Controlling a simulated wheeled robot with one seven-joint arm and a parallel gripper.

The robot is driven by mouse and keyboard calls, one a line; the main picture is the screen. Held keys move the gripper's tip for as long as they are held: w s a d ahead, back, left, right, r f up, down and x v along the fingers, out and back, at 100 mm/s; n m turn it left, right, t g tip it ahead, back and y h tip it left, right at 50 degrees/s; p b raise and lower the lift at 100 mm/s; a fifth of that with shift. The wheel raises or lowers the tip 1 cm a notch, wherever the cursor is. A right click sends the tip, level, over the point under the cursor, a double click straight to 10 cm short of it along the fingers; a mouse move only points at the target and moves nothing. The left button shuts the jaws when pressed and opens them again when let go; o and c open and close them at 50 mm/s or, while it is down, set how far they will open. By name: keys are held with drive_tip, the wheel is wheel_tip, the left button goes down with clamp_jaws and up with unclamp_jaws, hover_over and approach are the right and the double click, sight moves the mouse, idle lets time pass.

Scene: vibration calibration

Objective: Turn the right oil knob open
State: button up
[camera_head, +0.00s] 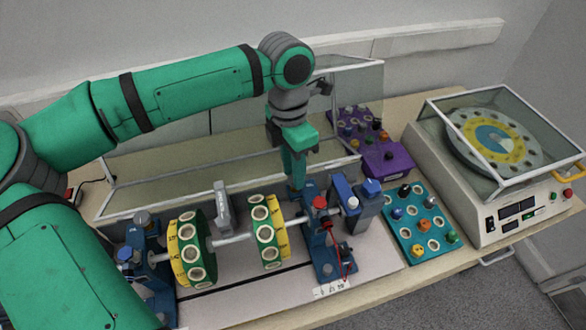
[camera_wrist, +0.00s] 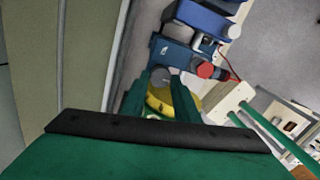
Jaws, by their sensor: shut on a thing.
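The right blue bearing stand (camera_head: 322,252) holds the right end of the shaft and also shows in the wrist view (camera_wrist: 172,54). My gripper (camera_head: 297,188) points down at the upper left of this stand. In the wrist view, the fingers of my gripper (camera_wrist: 161,82) are closed around a grey round knob (camera_wrist: 160,75) at the stand, which appears to be the right oil knob. In the head view my fingers hide this knob. A red knob (camera_head: 319,202) sits just right of my fingers and also shows in the wrist view (camera_wrist: 206,70).
Yellow-green discs (camera_head: 268,232) on the shaft stand close left of my gripper. A blue motor block (camera_head: 368,196) stands to the right. Behind is a raised clear cover (camera_head: 230,157). Farther right are a purple box (camera_head: 390,160), a teal tray (camera_head: 418,252) and a white machine (camera_head: 470,205).

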idle(0.5)
drive_tip(key=o, duration=1.1)
drive_tip(key=shift+c, duration=0.2)
wheel_tip(320, 180, up, 11)
drive_tip(key=shift+w+a+f, duration=0.15)
drive_tip(key=shift+w+a, duration=0.2)
drive_tip(key=shift+w, duration=0.1)
